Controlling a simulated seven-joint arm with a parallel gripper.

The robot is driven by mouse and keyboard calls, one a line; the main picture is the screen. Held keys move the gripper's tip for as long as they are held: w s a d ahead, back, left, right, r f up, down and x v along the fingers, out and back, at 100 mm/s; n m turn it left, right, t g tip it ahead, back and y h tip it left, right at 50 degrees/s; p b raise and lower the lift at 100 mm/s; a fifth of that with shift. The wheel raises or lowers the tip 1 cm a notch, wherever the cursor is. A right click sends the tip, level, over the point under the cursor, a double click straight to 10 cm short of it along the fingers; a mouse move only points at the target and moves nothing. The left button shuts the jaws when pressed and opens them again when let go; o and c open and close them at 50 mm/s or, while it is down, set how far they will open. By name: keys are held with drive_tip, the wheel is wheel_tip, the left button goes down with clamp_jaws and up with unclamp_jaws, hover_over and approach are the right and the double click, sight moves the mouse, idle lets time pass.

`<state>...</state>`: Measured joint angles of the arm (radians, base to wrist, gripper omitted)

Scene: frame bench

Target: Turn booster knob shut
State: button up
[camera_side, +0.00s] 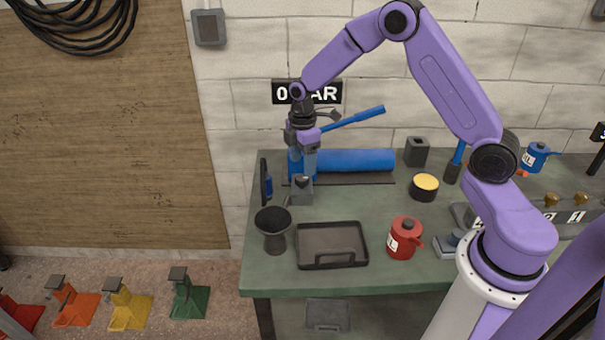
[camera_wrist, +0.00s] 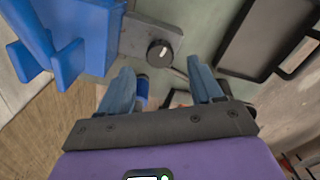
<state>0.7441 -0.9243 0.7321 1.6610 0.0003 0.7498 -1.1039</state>
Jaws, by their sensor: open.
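The booster knob (camera_wrist: 160,53) is a round black knob with a white mark, set on a grey block (camera_wrist: 138,38) beside the blue booster body (camera_wrist: 85,35). In the side view the grey block (camera_side: 301,192) stands at the foot of the blue booster, near the table's back left. My gripper (camera_wrist: 163,80) is open and empty, its two fingers spread apart. The knob shows beyond the gap between the fingertips, with no finger seen touching it. In the side view my gripper (camera_side: 302,140) hangs above the block and hides part of the booster.
A blue cylinder (camera_side: 355,160) with a raised blue lever (camera_side: 352,118) lies right of the booster. A dark funnel (camera_side: 273,228), a tray (camera_side: 332,262) and a red can (camera_side: 403,238) stand in front. A sign (camera_side: 328,92) hangs behind. Green tabletop between them is clear.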

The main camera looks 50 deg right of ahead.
sight(303, 177)
drive_tip(key=shift+f, duration=2.4)
drive_tip(key=c, duration=1.1)
